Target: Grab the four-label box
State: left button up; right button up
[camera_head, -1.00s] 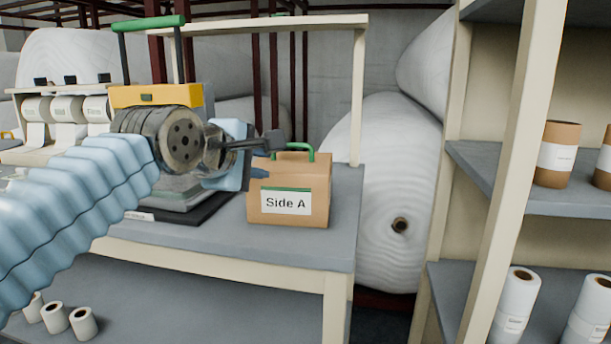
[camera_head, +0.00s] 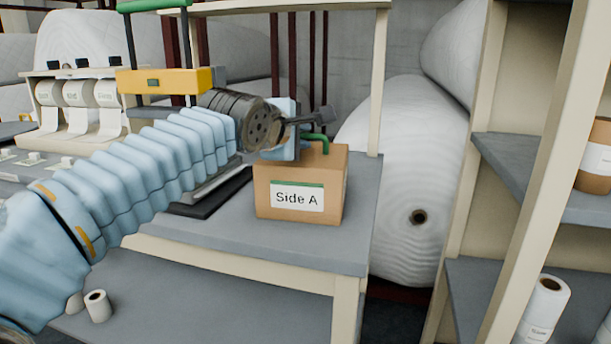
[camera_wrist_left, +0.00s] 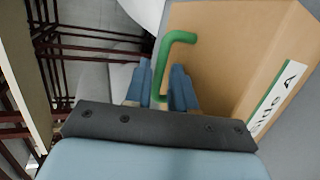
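A brown cardboard box (camera_head: 335,190) stands on the grey table, near its right end. Its front carries a white "Side A" label (camera_head: 297,197) with a green top edge; no other label is readable. A green handle (camera_head: 322,142) sits on top of the box. My left gripper (camera_head: 312,124) is at the handle, reaching in from the left. In the left wrist view, the fingers (camera_wrist_left: 160,88) are apart, with the green handle (camera_wrist_left: 176,38) reaching down between them. The box (camera_wrist_left: 222,45) lies just beyond. My right gripper is out of view.
A device with a yellow bar (camera_head: 165,80) stands left of the box on the table (camera_head: 290,248). A table post (camera_head: 378,80) rises behind it to the right. A shelf unit (camera_head: 530,170) and large white rolls (camera_head: 400,180) are at the right.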

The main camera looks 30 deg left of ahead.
pick_arm(q)
jog(key=x, duration=0.2)
jog(key=shift+w, duration=0.25)
grip_shut()
dwell(1.2)
